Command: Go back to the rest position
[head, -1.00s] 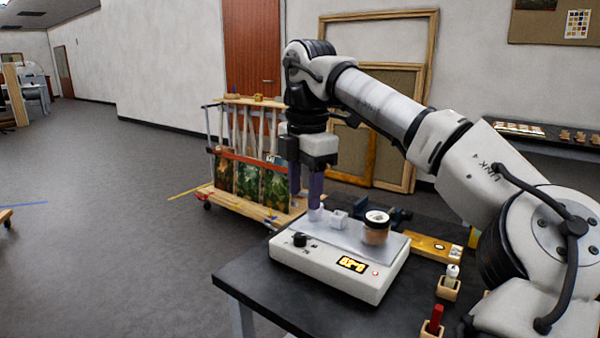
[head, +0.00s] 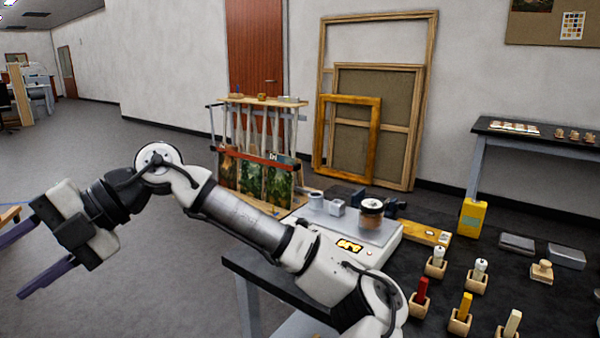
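My gripper (head: 22,265) is at the far left of the head view, off the table's edge and over the open floor. Its two purple fingers are spread apart with nothing between them. My arm reaches left across the front of the white scale. The scale (head: 385,246) stands on the dark table with a lit display.
The dark table (head: 445,318) bears several wooden holders with coloured sticks, a yellow box (head: 471,217) and grey blocks. A painting cart (head: 262,158) stands behind. Empty frames (head: 375,100) lean on the wall. The floor at left (head: 120,150) is clear.

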